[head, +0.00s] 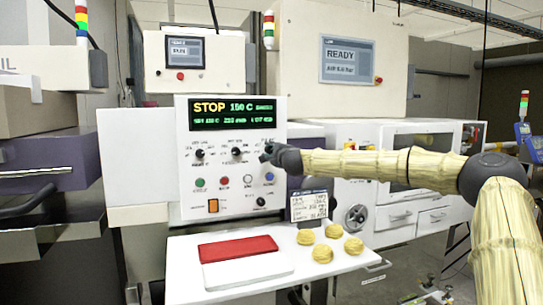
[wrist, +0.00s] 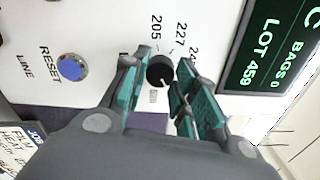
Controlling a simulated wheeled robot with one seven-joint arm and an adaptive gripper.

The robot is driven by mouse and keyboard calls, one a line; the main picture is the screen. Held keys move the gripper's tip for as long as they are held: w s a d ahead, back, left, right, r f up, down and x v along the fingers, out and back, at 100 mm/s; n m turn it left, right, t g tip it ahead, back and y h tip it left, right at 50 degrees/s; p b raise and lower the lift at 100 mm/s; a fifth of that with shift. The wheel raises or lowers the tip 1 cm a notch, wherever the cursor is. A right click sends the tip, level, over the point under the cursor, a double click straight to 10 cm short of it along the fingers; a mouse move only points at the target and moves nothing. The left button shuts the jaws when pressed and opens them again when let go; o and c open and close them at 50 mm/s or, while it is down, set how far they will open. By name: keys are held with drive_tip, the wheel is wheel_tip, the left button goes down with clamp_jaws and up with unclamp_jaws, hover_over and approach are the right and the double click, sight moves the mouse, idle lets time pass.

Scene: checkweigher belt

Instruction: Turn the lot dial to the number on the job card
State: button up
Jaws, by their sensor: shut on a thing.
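The lot dial (wrist: 160,69) is a small black knob on the white panel, with printed numbers around it, 205 and 227 among them. My gripper (wrist: 159,84) is shut on it, one teal-padded finger on each side. In the head view my gripper (head: 266,153) is at the panel's right side and hides the dial. The display (wrist: 269,50) reads LOT 459 and BAGS 0 in the wrist view. The job card (head: 310,205) hangs below the panel's right edge, its writing too small to read. Its corner shows in the wrist view (wrist: 22,140). The dial's pointer is unclear.
A blue reset button (wrist: 71,67) is beside the dial. Other knobs and coloured buttons, including a red one (head: 223,181), are on the panel. A white shelf (head: 190,287) below carries a red-and-white block (head: 238,250) and several round tan items (head: 322,253).

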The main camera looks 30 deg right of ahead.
drive_tip(key=shift+d+f, duration=0.1)
drive_tip(key=shift+f, duration=0.05)
drive_tip(key=o, duration=1.1)
drive_tip(key=shift+d, duration=0.1)
drive_tip(key=shift+c, duration=0.2)
drive_tip(key=shift+s, duration=0.15)
drive_tip(key=v, duration=1.2)
